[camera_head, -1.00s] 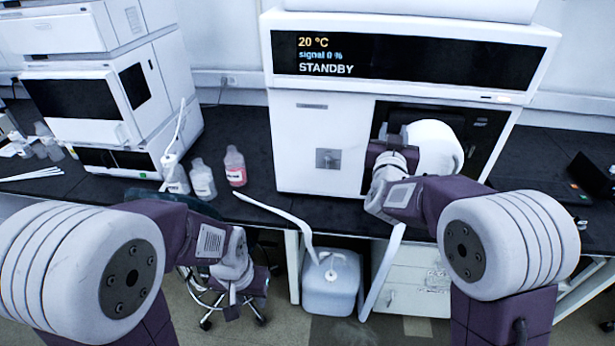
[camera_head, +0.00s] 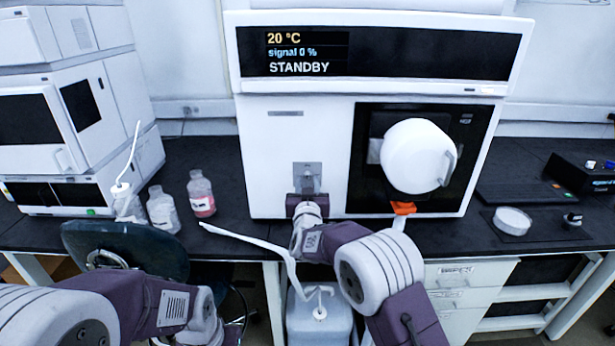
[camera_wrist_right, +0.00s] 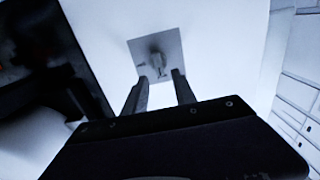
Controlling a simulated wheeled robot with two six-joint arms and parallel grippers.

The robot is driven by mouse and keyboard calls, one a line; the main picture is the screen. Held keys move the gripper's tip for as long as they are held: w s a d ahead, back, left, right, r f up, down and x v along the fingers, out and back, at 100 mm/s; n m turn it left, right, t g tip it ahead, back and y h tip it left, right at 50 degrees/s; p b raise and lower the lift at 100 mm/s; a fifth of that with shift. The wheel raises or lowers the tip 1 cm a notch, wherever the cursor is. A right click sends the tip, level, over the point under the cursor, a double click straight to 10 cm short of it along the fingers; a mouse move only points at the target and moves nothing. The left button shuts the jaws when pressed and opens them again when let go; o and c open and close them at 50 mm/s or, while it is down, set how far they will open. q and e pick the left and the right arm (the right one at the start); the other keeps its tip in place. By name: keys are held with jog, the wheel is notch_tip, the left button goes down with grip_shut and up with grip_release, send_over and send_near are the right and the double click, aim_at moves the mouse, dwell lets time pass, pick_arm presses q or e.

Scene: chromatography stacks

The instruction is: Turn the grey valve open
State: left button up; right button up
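The grey valve (camera_head: 308,170) is a small handle on a square grey plate on the white front of the instrument (camera_head: 290,130). My right gripper (camera_head: 309,187) is in front of the valve, at its lower side, and partly covers it. In the right wrist view the valve (camera_wrist_right: 157,61) on its plate shows just beyond the fingertips. The two fingers of the right gripper (camera_wrist_right: 159,80) stand apart with nothing between them; I cannot tell whether they touch the handle. My left forearm and wrist show at lower left, but its fingers are out of the picture.
A white round drum (camera_head: 412,156) with a handle sits in the dark bay right of the valve, with an orange part (camera_head: 403,208) below. Bottles (camera_head: 201,194) stand left on the black bench (camera_head: 250,238). A white jug (camera_head: 320,318) is below. A chair back (camera_head: 125,248) is at left.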

aim_at(307, 178)
jog(key=shift+w+f, duration=0.1)
jog(key=shift+w, duration=1.25)
grip_shut()
